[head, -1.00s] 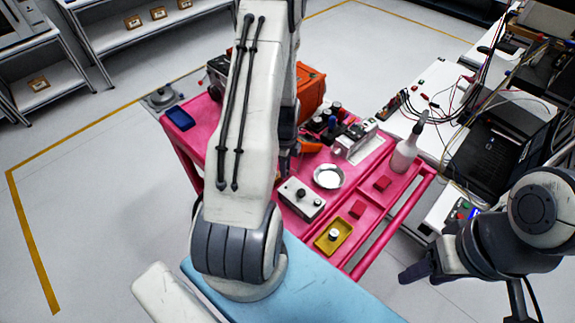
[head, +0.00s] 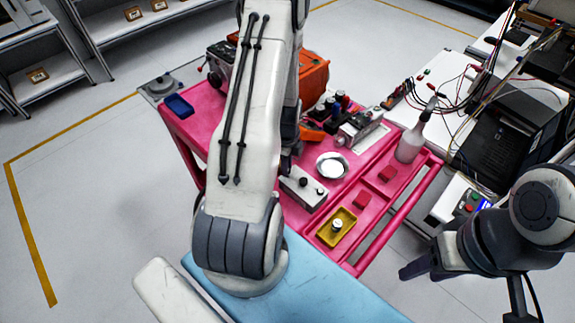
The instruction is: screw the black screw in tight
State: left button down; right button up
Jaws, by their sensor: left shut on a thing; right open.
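My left arm reaches across the middle of the head view over the pink cart (head: 207,121). Its gripper (head: 287,158) is mostly hidden behind the arm, beside the grey box (head: 317,196). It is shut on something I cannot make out. The grey box has dark and light knobs on top, and its left end is partly covered by the arm. I cannot pick out the black screw for certain. My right gripper (head: 414,268) is open at the lower right, off the cart's edge and apart from the objects.
A silver dish (head: 332,165), a yellow tray (head: 322,234) with a small metal part (head: 337,224), red blocks (head: 362,201) and a spray bottle (head: 411,141) are on the cart. An orange case (head: 314,76) stands behind. A white bench with cables is at right.

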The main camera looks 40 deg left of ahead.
pick_arm(q)
jog(key=shift+f, duration=0.2)
dwell(0.5)
jog(key=shift+f+b, duration=0.3)
jog(key=shift+b, duration=0.15)
jog(key=shift+f+b, duration=0.3)
jog(key=shift+f, duration=0.15)
jog(key=c, duration=1)
grip_release()
